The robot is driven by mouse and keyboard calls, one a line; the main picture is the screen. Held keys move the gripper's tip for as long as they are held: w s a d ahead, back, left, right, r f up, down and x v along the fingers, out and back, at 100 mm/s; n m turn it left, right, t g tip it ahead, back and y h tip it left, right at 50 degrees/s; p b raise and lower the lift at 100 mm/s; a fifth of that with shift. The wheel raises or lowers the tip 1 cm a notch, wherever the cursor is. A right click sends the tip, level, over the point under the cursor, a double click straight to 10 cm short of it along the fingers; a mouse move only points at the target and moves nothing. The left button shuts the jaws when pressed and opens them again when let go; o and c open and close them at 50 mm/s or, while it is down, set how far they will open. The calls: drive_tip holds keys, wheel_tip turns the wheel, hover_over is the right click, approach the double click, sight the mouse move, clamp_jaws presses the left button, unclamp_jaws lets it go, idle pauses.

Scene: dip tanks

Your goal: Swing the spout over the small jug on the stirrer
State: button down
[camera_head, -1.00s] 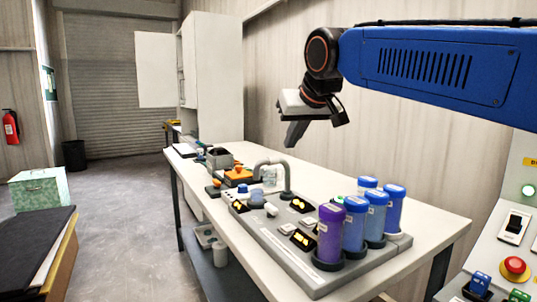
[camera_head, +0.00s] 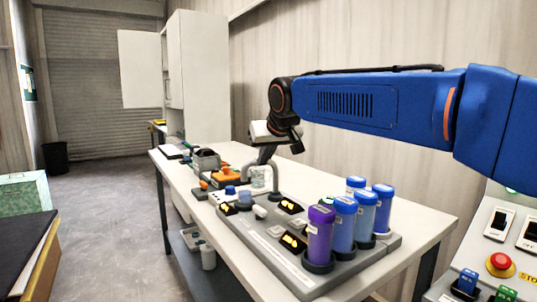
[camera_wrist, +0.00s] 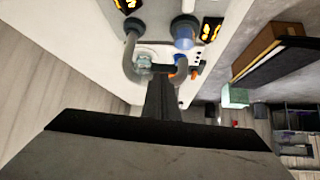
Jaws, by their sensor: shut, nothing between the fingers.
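The grey curved spout (camera_head: 275,178) rises from the panel and arches over to the left; it also shows in the wrist view (camera_wrist: 130,48). The clear small jug (camera_head: 258,178) shows between the spout's two legs. In the wrist view the jug (camera_wrist: 143,63) is on the white stirrer (camera_wrist: 152,50), and the spout's free end lies to its right. My gripper (camera_head: 264,158) is shut and empty at the top of the arch, hiding part of it. In the wrist view its dark fingers (camera_wrist: 163,85) overlap the spout. I cannot tell whether they touch.
Purple and blue capped cylinders (camera_head: 345,222) stand on the panel to the right. An orange item (camera_head: 224,176) and a grey bin (camera_head: 206,160) lie left of the spout. A red button (camera_head: 500,262) is at the far right.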

sight(252, 166)
drive_tip(key=shift+w+a+f, duration=0.15)
drive_tip(key=shift+w+a, duration=0.2)
drive_tip(key=shift+w, duration=0.45)
drive_tip(key=shift+w+a+m+h, duration=0.25)
drive_tip(key=shift+a+m+h, duration=0.25)
drive_tip(key=shift+m, duration=0.1)
drive_tip(key=w+a+m+h, duration=0.1)
drive_tip(key=a+m+h, duration=0.1)
drive_tip(key=m, duration=0.1)
drive_tip(key=shift+w+t, duration=0.35)
drive_tip(key=shift+t, duration=0.05)
drive_tip(key=w+m+g+h, duration=0.2)
drive_tip(key=w+m+h, duration=0.4)
drive_tip(key=w+m, duration=0.2)
drive_tip(key=shift+w+a, duration=0.45)
drive_tip(key=shift+w, duration=0.85)
